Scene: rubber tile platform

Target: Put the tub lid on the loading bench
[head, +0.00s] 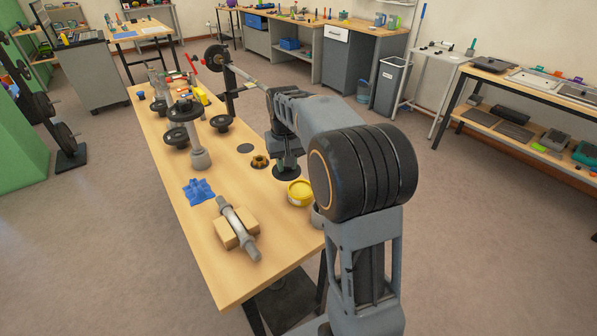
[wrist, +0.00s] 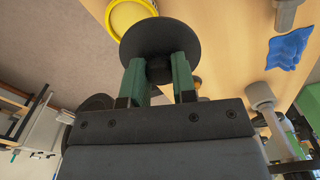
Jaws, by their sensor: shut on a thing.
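The tub lid (wrist: 160,38) is a dark round disc with a small knob in the middle. My gripper (wrist: 158,72) is shut on that knob, with a green finger on each side. In the head view my gripper (head: 286,158) points down over the right edge of a long wooden bench (head: 217,262), which I take for the loading bench. The lid (head: 286,174) shows there as a dark disc below the fingers. I cannot tell whether it touches the top. A round yellow tub (head: 300,193) stands just nearer to me; the lid partly covers it in the wrist view.
A brass-coloured part (head: 260,162) and a flat dark disc (head: 245,148) lie left of my gripper. A blue cloth (head: 198,191), a dumbbell handle on a wooden block (head: 236,232) and several black weights (head: 177,137) occupy the bench. Its front left corner is bare.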

